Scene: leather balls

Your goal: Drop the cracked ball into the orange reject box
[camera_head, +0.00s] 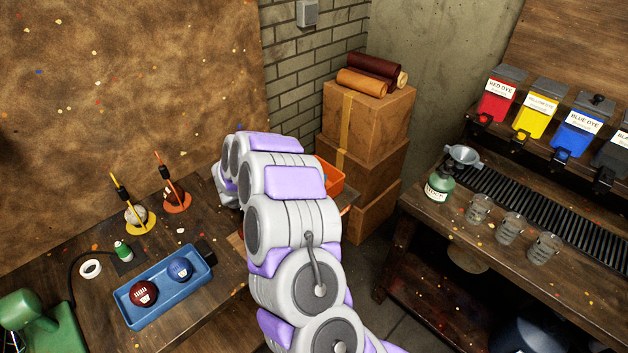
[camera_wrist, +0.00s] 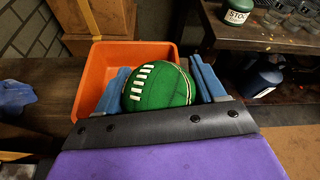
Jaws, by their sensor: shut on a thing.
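My gripper (camera_wrist: 158,84) is shut on a green ball (camera_wrist: 163,92) with white lacing, its blue fingers on either side. A thin pale line runs down the ball's right side; I cannot tell if it is a crack. The orange box (camera_wrist: 94,76) is just beyond the ball, partly behind the ball and the left finger. The ball overlaps the box's right part in the wrist view; its height over the box is unclear. In the head view the box (camera_head: 332,177) shows right of my arm, which hides my gripper and the ball.
A blue tray (camera_head: 186,305) holds a dark red ball (camera_head: 143,293) and a blue ball (camera_head: 180,269). Yellow (camera_head: 148,226) and orange (camera_head: 178,206) stands are behind it. Stacked cardboard boxes (camera_head: 378,112) stand beyond the orange box. A dye bench is at right.

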